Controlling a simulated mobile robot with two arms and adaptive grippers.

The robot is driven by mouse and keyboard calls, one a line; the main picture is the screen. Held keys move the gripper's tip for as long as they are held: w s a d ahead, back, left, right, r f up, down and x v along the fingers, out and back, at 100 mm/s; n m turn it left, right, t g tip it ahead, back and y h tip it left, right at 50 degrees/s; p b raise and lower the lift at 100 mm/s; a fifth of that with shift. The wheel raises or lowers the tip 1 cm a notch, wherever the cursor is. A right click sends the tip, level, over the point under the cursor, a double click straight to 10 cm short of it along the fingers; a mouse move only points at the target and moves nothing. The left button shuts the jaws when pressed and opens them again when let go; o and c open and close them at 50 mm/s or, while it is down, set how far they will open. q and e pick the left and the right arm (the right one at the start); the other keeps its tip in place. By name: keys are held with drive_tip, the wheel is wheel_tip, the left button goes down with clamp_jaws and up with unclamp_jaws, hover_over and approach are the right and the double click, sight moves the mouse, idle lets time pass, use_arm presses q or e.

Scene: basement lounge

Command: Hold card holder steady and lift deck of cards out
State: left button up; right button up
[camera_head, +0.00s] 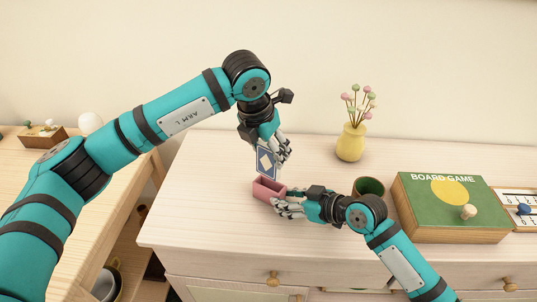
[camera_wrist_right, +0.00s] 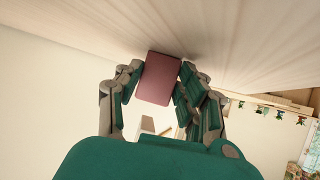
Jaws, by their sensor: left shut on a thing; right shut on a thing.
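The card holder (camera_head: 269,188) is a small pink open-topped box on the pale wooden cabinet top. My right gripper (camera_head: 279,203) is shut on its near side; in the right wrist view the pink holder (camera_wrist_right: 159,79) sits between the fingers (camera_wrist_right: 157,88). The deck of cards (camera_head: 265,160) is blue with a white diamond and stands upright just above the holder. My left gripper (camera_head: 281,150) is shut on the deck from above and right. The deck's lower edge appears at or just above the holder's opening; I cannot tell whether they touch.
A yellow vase (camera_head: 350,142) with flowers stands behind on the right. The cabinet top (camera_head: 200,210) left of the holder is clear.

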use_arm(q)
drive_tip(key=shift+r, duration=1.4)
use_arm(e)
drive_tip(key=o, duration=1.2)
drive_tip(key=shift+c, duration=0.2)
drive_tip(key=v, duration=1.2)
drive_tip(key=shift+s, duration=0.1)
use_arm(q)
drive_tip(key=shift+d+f, duration=0.1)
use_arm(e)
drive_tip(key=shift+s+f, duration=0.1)
